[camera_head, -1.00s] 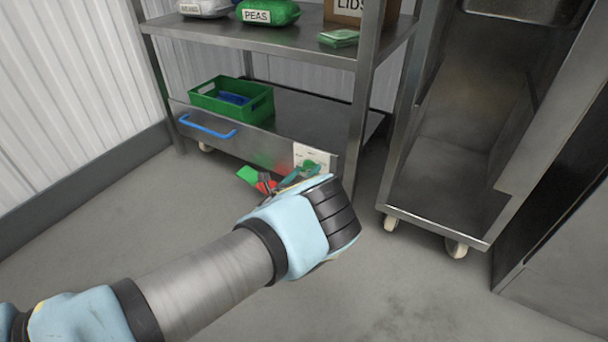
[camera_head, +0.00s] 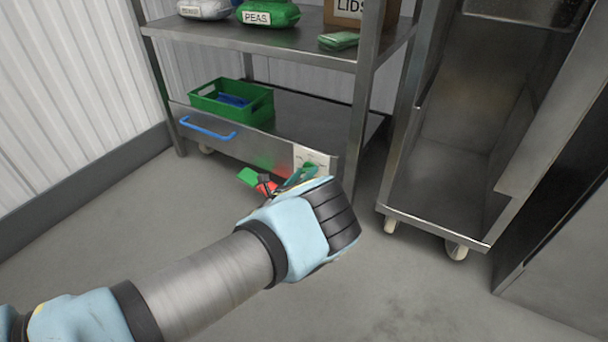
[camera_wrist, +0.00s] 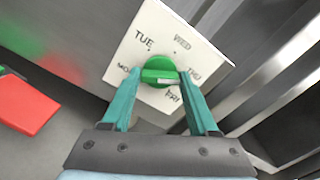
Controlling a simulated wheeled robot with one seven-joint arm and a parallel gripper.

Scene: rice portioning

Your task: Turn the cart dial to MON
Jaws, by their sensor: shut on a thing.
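The cart dial is a green round knob (camera_wrist: 160,70) on a white plate (camera_wrist: 150,32) with day labels. The plate sits at the right end of the cart's lower front and also shows in the head view (camera_head: 303,153). In the wrist view TUE is upper left of the knob, WED upper right, THU right, FRI lower right and MON left, partly covered by a finger.
The steel cart (camera_head: 260,40) holds a green crate (camera_head: 200,101) on its lower shelf, with a blue handle (camera_head: 208,128) below. A red piece (camera_wrist: 28,105) lies left of the plate. A wheeled steel rack (camera_head: 395,195) stands to the right.

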